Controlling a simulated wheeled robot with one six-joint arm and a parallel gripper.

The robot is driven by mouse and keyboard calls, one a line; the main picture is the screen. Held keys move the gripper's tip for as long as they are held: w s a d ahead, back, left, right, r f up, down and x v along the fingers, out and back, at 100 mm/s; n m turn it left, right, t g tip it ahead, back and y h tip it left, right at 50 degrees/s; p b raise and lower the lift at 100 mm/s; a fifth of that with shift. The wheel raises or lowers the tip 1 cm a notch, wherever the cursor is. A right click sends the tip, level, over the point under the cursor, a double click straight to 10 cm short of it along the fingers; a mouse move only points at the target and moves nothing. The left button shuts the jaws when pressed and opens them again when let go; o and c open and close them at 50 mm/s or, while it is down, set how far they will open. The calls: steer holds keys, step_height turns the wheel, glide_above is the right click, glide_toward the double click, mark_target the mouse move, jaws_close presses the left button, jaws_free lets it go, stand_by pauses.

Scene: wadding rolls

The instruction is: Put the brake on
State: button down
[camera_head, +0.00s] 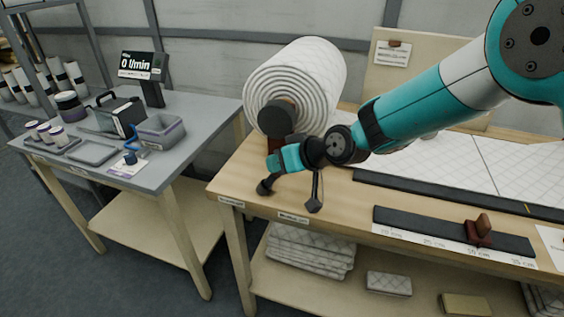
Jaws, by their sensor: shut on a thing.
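A thick white quilted roll (300,80) sits at the left end of the wooden bench, with a dark round core end (277,117) facing me. A dark red-brown part (290,142) shows just below the core, partly behind my arm. My gripper (288,182) is in front of the roll, low over the bench's front left edge, with dark ends pointing down. It is shut on a small dark part that I take to be the brake lever. The grip itself is small and partly hidden by the wrist, and the lever's exact position cannot be told.
The wooden bench (245,178) bears white quilted sheet and a dark ruler strip (420,224) with a red-brown stop (480,232) at right. A grey side table (180,172) with trays and a display (140,66) stands at left. Folded wadding (310,250) lies on the lower shelf.

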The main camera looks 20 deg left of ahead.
steer(key=c, duration=0.9)
jaws_free()
steer(key=b+v, duration=0.2)
steer(key=v, duration=1.5)
steer(key=shift+s+d, duration=0.1)
steer(key=shift+d, duration=0.1)
steer(key=s+d+r+m+g+h+p, duration=0.1)
steer(key=s+d+h, duration=0.1)
steer(key=s+d, duration=0.3)
steer(key=s+d+r+g+h+p, duration=0.1)
steer(key=s+d+r+h, duration=0.1)
steer(key=s+d, duration=0.3)
steer(key=s+d+r+m+g+h+p, duration=0.1)
steer(key=s+d, duration=0.4)
steer(key=s, duration=0.7)
steer(key=shift+d+r+m+g+h, duration=0.25)
steer(key=shift+d+m+g+h, duration=0.05)
steer(key=shift+d+g+h, duration=0.1)
